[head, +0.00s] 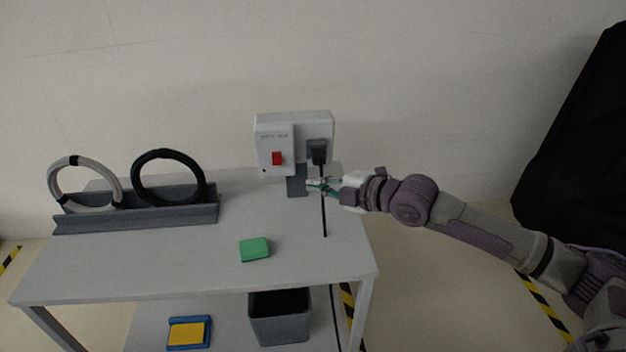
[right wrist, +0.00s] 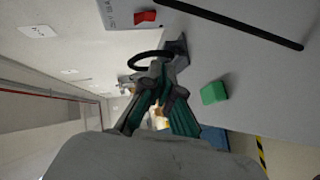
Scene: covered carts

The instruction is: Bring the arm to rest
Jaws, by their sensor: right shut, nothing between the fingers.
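My right arm (head: 485,228) reaches in from the right over the cart's right end. My right gripper (head: 318,186) is shut and empty, in front of the post below the white power box (head: 268,128). It is close to the black cable (head: 324,215), and I cannot tell whether they touch. In the right wrist view the gripper's fingers (right wrist: 160,82) converge at the tips, with nothing held. My left gripper is not in view.
The cart top (head: 170,265) holds a green block (head: 254,250) and a grey rack (head: 140,213) with a white ring (head: 53,188) and a black ring (head: 137,178). A grey bin (head: 280,325) and a blue-and-yellow item (head: 189,333) are below. A black covered shape (head: 575,150) stands right.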

